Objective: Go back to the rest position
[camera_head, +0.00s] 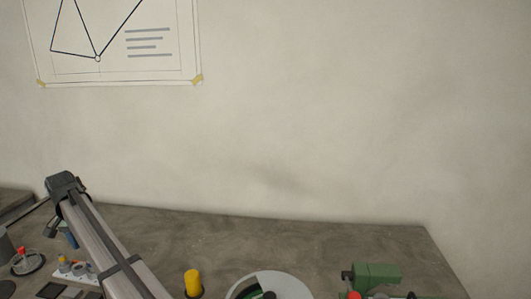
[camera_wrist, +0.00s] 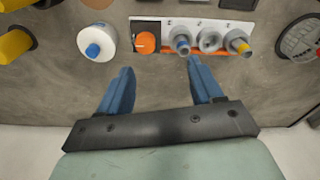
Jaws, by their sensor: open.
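My gripper (camera_wrist: 161,80) shows in the wrist view with its two blue fingers spread wide and nothing between them. Its fingertips are close to the front side of a white block (camera_wrist: 215,24) with several sockets and an orange knob (camera_wrist: 145,42); I cannot tell the height gap. In the head view my arm (camera_head: 105,240) reaches up from the bottom to the left side of the bench. The gripper is mostly hidden there behind the arm. No marker of the rest position shows.
A white round part with a blue centre (camera_wrist: 97,43) is left of the block. In the head view, a green vise (camera_head: 377,273) stands at right. The bench (camera_head: 300,240) is clear toward the wall.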

